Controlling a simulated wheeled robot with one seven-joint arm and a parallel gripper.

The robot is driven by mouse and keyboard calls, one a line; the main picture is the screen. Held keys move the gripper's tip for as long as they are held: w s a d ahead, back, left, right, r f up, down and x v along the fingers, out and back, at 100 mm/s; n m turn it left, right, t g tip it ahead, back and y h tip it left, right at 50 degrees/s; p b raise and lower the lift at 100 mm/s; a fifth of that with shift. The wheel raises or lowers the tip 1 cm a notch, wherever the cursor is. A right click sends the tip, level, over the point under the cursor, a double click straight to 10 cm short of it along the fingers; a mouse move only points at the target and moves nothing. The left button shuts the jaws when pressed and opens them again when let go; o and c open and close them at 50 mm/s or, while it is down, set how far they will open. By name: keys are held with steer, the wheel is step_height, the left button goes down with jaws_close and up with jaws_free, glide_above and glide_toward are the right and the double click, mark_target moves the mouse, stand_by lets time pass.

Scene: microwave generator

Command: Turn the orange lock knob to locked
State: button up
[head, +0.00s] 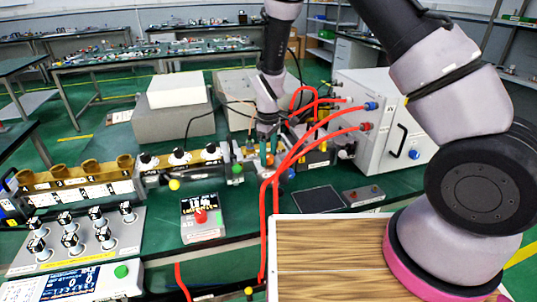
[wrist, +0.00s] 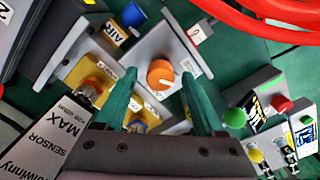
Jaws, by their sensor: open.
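The orange lock knob (wrist: 160,73) is round with a pale slot mark and sits on a grey-white plate (wrist: 150,45) in the wrist view. My gripper (wrist: 159,79) is open, with one green finger to the left of the knob and one to the right. Gaps show between the knob and both fingers, and I cannot tell how far the tips are from the plate. In the head view my gripper (head: 269,157) points down at the bench's middle, with a bit of orange between its fingers. The knob's lock markings are not readable.
A blue knob (wrist: 133,14) labelled AIR and a yellow block (wrist: 85,75) are close by. A green button (wrist: 234,118) lies to the right. Red hoses (head: 273,195) hang beside my gripper from a white cabinet (head: 375,115). A red-button box (head: 200,220) stands to the left.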

jaws_close()
steer(key=shift+m, duration=0.3)
steer(key=m, duration=1.1)
stand_by(0.4)
steer(key=shift+m, duration=0.3)
jaws_free()
